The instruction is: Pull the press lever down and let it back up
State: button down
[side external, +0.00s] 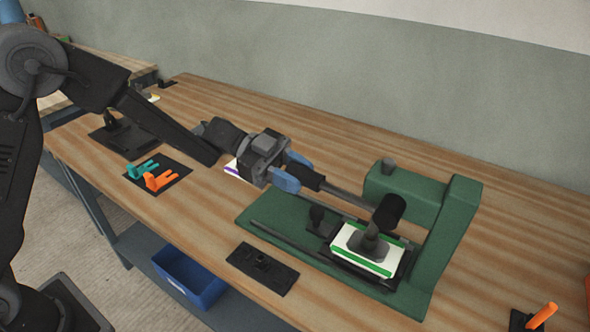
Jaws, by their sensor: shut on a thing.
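The green press (458,220) stands on the bench at right of centre. Its lever (345,196) is a grey rod with a black grip, reaching left from the press and close to level. My gripper (291,170) has blue finger pads shut on the black grip at the lever's outer end. Part of the grip is hidden between the pads. The press's dark ram (370,245) stands over a white block with green edges (350,239). I cannot tell whether the ram presses on it.
The wooden bench (240,115) is clear behind the press. A dark mat (157,177) holds teal and orange forked pieces at left. A black plate (262,268) lies at the front edge. An orange-handled tool (541,316) is at lower right. A blue bin (190,277) sits below.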

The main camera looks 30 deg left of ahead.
jog(key=shift+s+f, duration=0.15)
jog(key=shift+f, duration=0.45)
jog(key=c, duration=1.1)
grip_release()
jog(key=o, duration=0.3)
jog(key=shift+r, duration=0.15)
jog(key=a+r, duration=0.1)
jog(key=a, duration=0.8)
jog(key=a+r, duration=0.1)
jog(key=a, duration=0.3)
jog(key=shift+s+a+r, duration=0.2)
jog(key=shift+a+r, duration=0.05)
jog(key=shift+r, duration=0.1)
